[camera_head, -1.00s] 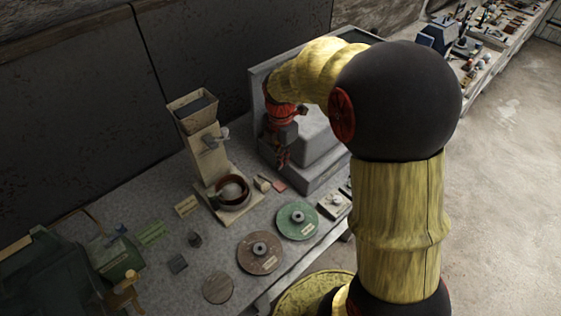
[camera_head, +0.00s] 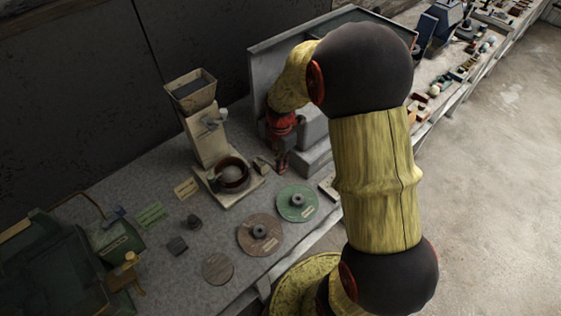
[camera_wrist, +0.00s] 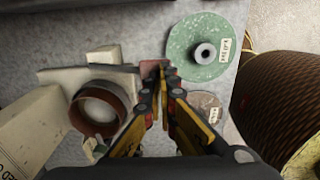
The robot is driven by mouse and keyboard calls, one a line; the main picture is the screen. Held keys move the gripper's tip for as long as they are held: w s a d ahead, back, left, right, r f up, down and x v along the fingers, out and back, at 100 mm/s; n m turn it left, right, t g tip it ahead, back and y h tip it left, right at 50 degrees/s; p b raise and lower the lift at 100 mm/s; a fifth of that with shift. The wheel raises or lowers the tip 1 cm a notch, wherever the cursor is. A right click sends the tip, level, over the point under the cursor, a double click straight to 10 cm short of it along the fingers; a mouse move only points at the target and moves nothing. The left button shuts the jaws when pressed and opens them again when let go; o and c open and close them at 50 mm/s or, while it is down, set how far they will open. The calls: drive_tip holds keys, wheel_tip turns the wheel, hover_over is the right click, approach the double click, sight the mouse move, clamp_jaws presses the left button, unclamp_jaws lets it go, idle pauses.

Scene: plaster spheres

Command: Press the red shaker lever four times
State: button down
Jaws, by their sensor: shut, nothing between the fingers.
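A small pale block (camera_head: 262,164) sits right of the bowl. A dull reddish flat piece (camera_wrist: 130,71), possibly the red lever, shows beside my fingertips in the wrist view; in the head view my gripper hides that spot. My gripper (camera_wrist: 157,70) is shut and empty, pointing down just right of the stand. Contact cannot be told.
A green disc (camera_head: 284,205) and a brown disc (camera_head: 250,239) lie in front. A grey box-shaped unit (camera_head: 313,128) stands behind and right of my gripper. Green machinery (camera_head: 60,270) fills the left end of the bench. The bench's front edge runs past the discs.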

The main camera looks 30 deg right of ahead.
drive_tip(key=shift+f, duration=0.1)
drive_tip(key=shift+s+f+b, duration=0.15)
drive_tip(key=shift+f+b, duration=0.15)
drive_tip(key=shift+b, duration=0.25)
drive_tip(key=shift+t, duration=0.6)
drive_tip(key=f+b, duration=0.1)
drive_tip(key=f, duration=0.1)
drive_tip(key=s+f+b, duration=0.1)
drive_tip(key=b, duration=0.1)
drive_tip(key=s+f+b, duration=0.1)
drive_tip(key=f, duration=0.1)
drive_tip(key=shift+s+d+f+b, duration=0.2)
drive_tip(key=shift+d+f+b, duration=0.05)
drive_tip(key=shift+f+b, duration=0.1)
drive_tip(key=shift+s+f, duration=0.2)
